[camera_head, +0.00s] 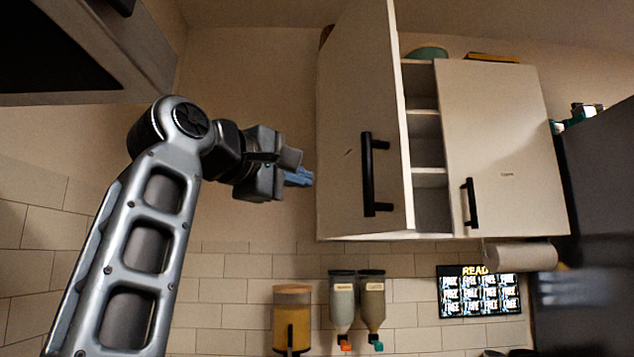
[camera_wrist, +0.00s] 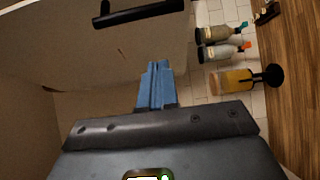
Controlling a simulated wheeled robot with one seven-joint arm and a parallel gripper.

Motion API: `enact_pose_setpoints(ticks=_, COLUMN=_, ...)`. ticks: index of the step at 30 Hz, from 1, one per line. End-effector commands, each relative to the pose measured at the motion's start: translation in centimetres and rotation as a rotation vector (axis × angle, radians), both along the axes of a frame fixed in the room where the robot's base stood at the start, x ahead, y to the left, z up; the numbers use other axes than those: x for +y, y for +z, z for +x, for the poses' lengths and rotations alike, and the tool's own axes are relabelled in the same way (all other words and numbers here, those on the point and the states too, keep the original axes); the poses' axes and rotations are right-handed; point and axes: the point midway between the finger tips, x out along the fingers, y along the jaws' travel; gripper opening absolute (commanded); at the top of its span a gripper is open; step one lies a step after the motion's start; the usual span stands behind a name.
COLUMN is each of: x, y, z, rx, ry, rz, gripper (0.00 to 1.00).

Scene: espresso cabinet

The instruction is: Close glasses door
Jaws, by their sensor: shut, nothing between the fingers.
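The white wall cabinet has a left door (camera_head: 362,130) that stands open, swung out toward me, with a black bar handle (camera_head: 376,174). The right door (camera_head: 500,150) lies flat against the cabinet front. Between them the opening shows white shelves (camera_head: 427,175). I cannot tell whether the fingertips touch the door.
Below the cabinet hang two dispensers (camera_head: 357,305), beside a yellow-filled container (camera_head: 292,315). A paper roll (camera_head: 520,256) and a READ sign (camera_head: 478,291) are at the right. A dark appliance (camera_head: 605,190) stands far right. Another cabinet (camera_head: 90,50) is at upper left.

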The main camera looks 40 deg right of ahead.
Motion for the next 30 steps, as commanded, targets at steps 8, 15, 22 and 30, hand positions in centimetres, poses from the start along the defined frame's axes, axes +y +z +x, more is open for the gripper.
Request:
enact_pose_setpoints(ticks=8, x=-5.0, y=0.4, z=1.5, rx=0.003, ry=-0.006, rz=-0.003, gripper=0.00)
enact_pose_setpoints(ticks=15, x=-9.3, y=0.3, z=2.4, rx=0.002, ry=-0.007, rz=-0.003, gripper=0.00)
enact_pose_setpoints(ticks=22, x=-11.6, y=0.2, z=1.1, rx=0.001, ry=-0.004, rz=-0.003, gripper=0.00)
enact_pose_setpoints(ticks=30, x=-12.1, y=0.0, z=0.8, rx=0.002, ry=-0.002, rz=-0.003, gripper=0.00)
